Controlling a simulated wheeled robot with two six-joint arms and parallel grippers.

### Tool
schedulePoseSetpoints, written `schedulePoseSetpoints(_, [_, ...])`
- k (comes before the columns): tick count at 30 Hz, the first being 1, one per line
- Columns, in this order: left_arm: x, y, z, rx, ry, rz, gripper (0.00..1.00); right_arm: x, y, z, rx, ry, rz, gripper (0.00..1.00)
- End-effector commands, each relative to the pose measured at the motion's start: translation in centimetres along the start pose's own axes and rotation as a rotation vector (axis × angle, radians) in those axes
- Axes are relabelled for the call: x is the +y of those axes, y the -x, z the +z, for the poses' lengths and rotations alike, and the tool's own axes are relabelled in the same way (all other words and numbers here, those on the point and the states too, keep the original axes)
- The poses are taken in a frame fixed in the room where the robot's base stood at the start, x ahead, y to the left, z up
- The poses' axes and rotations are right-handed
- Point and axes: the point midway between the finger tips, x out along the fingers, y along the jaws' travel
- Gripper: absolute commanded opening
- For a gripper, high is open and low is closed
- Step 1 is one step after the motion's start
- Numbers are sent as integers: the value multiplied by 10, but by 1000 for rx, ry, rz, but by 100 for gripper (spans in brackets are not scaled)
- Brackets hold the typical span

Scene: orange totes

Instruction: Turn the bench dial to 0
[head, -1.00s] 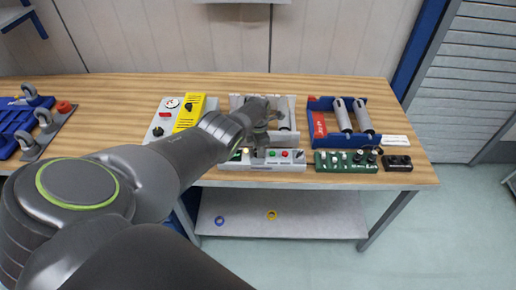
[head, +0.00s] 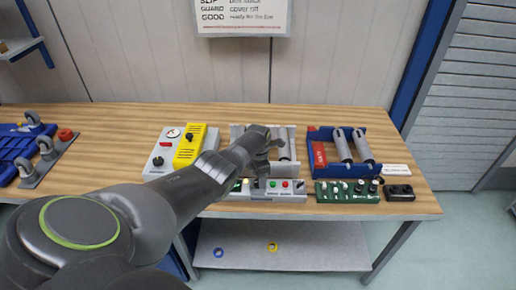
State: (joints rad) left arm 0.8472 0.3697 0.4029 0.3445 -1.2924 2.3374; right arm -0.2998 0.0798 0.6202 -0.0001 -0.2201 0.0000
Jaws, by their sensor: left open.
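My left gripper (head: 264,162) is open, above the back of the white button panel (head: 280,197) and in front of the grey roller fixture (head: 236,132). The arm hides the panel's left part. A grey control box (head: 160,150) to the left carries a round white gauge (head: 173,133), a black knob (head: 158,161) and a red part. A yellow box (head: 192,153) beside it has a black knob (head: 189,136). I cannot tell which knob is the bench dial, and no scale markings are readable. My right gripper is not in view.
A blue roller fixture (head: 318,133), a green board with knobs (head: 345,191) and a black box (head: 399,193) stand to the right. Blue parts and grey casters (head: 45,150) lie at far left. The wooden bench top (head: 110,130) is clear left of the control box.

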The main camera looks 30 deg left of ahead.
Motion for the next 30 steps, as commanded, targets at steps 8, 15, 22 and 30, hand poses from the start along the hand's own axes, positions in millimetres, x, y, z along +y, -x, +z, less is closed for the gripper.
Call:
schedulePoseSetpoints(8, [-1, 15, -2, 1, -2, 3, 51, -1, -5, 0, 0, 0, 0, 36])
schedulePoseSetpoints(15, [-1, 55, -1, -1, -2, 5, 51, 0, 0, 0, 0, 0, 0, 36])
schedulePoseSetpoints(22, [-1, 98, -1, -1, -2, 7, 51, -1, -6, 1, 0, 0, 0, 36])
schedulePoseSetpoints(30, [-1, 146, -1, 0, -1, 5, 51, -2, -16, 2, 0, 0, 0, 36])
